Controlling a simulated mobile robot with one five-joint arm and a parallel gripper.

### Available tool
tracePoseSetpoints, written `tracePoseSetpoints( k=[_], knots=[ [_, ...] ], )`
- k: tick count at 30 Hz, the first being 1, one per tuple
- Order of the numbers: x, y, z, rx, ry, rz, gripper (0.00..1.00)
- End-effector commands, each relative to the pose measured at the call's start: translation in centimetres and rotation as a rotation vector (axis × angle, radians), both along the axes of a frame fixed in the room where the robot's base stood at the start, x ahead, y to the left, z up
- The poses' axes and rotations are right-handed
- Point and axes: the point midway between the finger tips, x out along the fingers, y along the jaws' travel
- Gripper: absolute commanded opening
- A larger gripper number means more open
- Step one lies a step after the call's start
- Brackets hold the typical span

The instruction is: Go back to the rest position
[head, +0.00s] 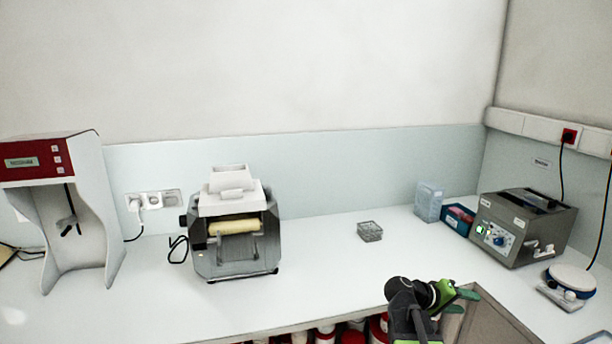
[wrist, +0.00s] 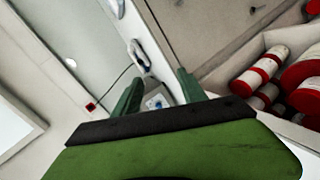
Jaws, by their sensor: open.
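My gripper (head: 462,297) shows at the lower right of the head view, over the front edge of the worktop, with green and black parts. In the wrist view my gripper (wrist: 156,92) points away, its two green fingers apart with a clear gap between them. Nothing is held between the fingers. The three-roll mill (head: 235,225), grey with a white top and a cream roller, stands well to the left of my gripper.
The white worktop (head: 310,270) is clear between mill and gripper. A small glass dish (head: 370,231) stands mid-bench. A grey control box (head: 520,228) and a round white-and-blue device (head: 570,280) stand right. A red-topped stand (head: 75,210) is left. Red-and-white containers (wrist: 265,68) sit below.

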Motion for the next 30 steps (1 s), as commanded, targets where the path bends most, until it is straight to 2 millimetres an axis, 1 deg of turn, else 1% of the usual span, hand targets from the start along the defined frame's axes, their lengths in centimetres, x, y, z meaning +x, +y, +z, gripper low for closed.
tracePoseSetpoints(
  k=[1, 5, 8, 9, 11, 12, 15, 16, 19, 21, 30],
  knots=[
    [-0.2, 1.5, -0.8, 0.055, 0.002, 0.008, 0.49],
    [-1.1, 6.0, -4.1, 0.240, 0.024, 0.019, 0.49],
    [-2.2, 10.5, -7.0, 0.421, 0.059, 0.027, 0.49],
    [-2.9, 12.8, -8.2, 0.507, 0.079, 0.033, 0.49],
    [-4.2, 16.5, -10.0, 0.650, 0.117, 0.040, 0.49],
    [-5.1, 18.9, -11.0, 0.747, 0.145, 0.045, 0.49],
    [-7.2, 23.9, -12.5, 0.957, 0.211, 0.053, 0.49],
    [-7.6, 25.0, -12.7, 1.004, 0.227, 0.055, 0.49],
    [-8.5, 27.6, -12.9, 1.102, 0.269, 0.069, 0.49],
    [-8.8, 28.4, -12.9, 1.126, 0.289, 0.075, 0.49],
    [-8.8, 28.2, -12.9, 1.120, 0.295, 0.079, 0.49]
  ],
)
